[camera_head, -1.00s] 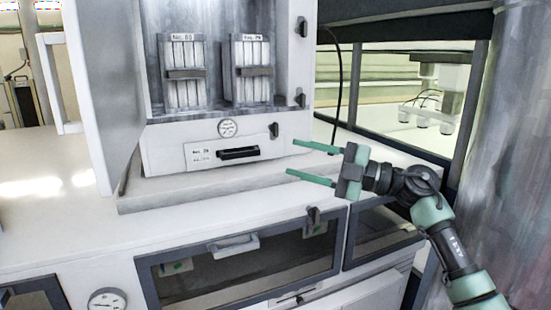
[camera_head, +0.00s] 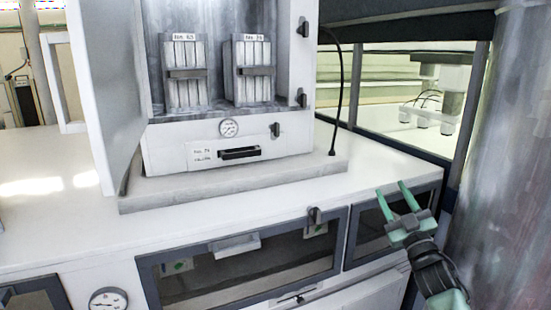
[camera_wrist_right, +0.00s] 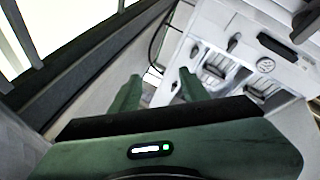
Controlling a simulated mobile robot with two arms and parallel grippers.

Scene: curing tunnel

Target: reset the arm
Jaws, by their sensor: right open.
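My right gripper (camera_head: 394,203) is open and empty in the head view, at the lower right, with its green fingers pointing up. It is in front of the bench's right front edge, apart from the white cabinet (camera_head: 285,142). In the right wrist view its two green fingers (camera_wrist_right: 158,88) stand apart with nothing between them. The cabinet shows tilted at the upper right of that view. My left gripper is not in the head view.
The cabinet door (camera_head: 105,90) stands open at the left. Two labelled racks (camera_head: 187,73) (camera_head: 253,72) stand inside. The white bench top (camera_head: 50,195) is mostly clear. A dark-framed glass front (camera_head: 245,265) lies below it. A grey column (camera_head: 505,170) stands at the right.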

